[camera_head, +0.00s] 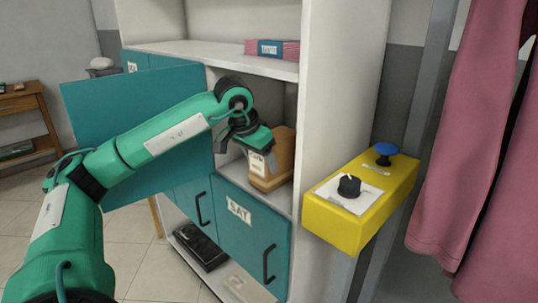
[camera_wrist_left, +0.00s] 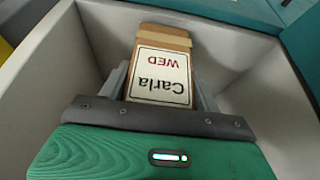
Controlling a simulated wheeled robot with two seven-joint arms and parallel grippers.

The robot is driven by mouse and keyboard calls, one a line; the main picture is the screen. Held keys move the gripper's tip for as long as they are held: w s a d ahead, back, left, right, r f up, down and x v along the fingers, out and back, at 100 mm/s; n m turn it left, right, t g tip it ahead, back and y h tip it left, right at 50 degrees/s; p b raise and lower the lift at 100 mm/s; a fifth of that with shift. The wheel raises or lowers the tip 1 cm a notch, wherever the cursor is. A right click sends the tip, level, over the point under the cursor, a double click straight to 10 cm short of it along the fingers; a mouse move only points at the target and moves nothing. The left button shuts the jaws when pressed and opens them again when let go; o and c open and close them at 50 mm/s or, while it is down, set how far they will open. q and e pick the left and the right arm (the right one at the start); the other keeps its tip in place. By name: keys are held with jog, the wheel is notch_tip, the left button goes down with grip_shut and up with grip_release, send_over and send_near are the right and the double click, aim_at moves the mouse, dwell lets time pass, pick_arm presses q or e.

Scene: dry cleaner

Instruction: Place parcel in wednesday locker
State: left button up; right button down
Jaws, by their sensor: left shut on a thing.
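The parcel (camera_head: 281,158) is a brown box with a white label. It stands in the open locker compartment (camera_head: 288,198), whose floor and side wall are pale. In the left wrist view the parcel (camera_wrist_left: 163,38) shows a label reading "Carla" and "WED", upside down. My left gripper (camera_head: 262,160) is shut on the parcel inside the compartment; its fingers (camera_wrist_left: 163,88) lie on both sides of the box. I cannot tell whether the parcel's base touches the floor. A teal door (camera_head: 140,125) stands open to the left, partly behind my left arm. My right gripper is not in view.
Below is a shut locker door labelled "SAT" (camera_head: 238,211) with black handles. A yellow control box (camera_head: 335,227) with a black knob and blue button stands at the right. Pink garments (camera_head: 470,150) hang at far right. A folded pink item (camera_head: 285,48) lies on the upper shelf.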

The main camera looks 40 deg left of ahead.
pick_arm(q)
jog(key=w, duration=0.1)
jog(key=w+p, duration=0.1)
jog(key=shift+w+d+r, duration=0.2)
jog(key=shift+w, duration=0.15)
jog(key=shift+w+f+b, duration=0.35)
jog(key=shift+f+b, duration=0.15)
jog(key=shift+f, duration=0.05)
jog(key=shift+s+r, duration=0.1)
jog(key=shift+s, duration=0.1)
jog(key=shift+w, duration=0.1)
jog(key=o, duration=1.2)
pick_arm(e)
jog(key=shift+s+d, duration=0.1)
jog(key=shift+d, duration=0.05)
pick_arm(q)
jog(key=shift+o, duration=0.2)
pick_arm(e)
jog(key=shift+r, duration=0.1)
